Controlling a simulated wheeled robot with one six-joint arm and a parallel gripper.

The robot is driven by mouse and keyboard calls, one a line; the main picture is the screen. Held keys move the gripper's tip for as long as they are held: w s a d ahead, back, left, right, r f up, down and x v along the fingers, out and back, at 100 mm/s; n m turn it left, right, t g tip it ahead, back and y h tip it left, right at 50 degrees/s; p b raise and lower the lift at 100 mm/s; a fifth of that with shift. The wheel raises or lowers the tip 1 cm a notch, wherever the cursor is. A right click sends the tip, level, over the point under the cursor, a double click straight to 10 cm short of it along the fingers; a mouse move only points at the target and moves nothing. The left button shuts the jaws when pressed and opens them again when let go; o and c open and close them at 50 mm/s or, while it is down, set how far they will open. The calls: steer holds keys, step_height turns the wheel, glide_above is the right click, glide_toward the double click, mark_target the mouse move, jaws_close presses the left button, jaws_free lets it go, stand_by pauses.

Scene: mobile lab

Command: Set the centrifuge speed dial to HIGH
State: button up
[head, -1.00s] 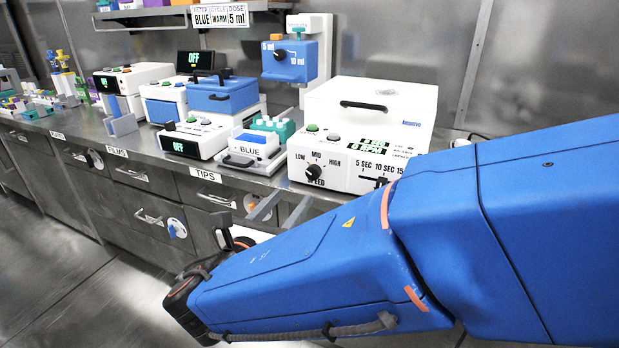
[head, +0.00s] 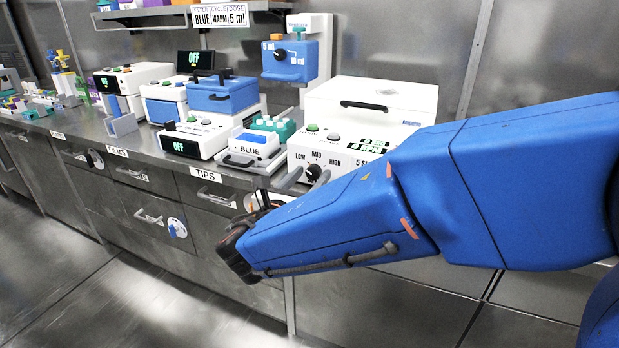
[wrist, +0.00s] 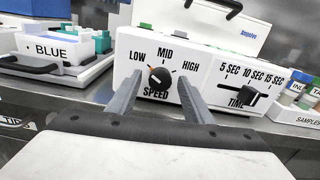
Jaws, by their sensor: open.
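The white centrifuge (head: 375,100) stands on the bench with its lid closed. Its black speed dial (wrist: 159,80) sits above the word SPEED, under the labels LOW, MID and HIGH. The dial's orange mark is at its upper left, on the LOW side. The dial also shows in the head view (head: 313,171). My gripper (wrist: 159,77) is open, with one grey finger to each side of the dial in the wrist view. I cannot tell whether either finger touches it. My arm hides the lower right of the centrifuge front in the head view.
The time slider (wrist: 240,92) is on the same front, right of the dial. A tray labelled BLUE (wrist: 52,48) stands left of the centrifuge. Small labelled containers (wrist: 298,88) stand at the right. Drawers with handles (head: 150,217) line the bench front.

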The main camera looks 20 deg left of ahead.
steer(key=c, duration=1.1)
steer(key=shift+o, duration=0.2)
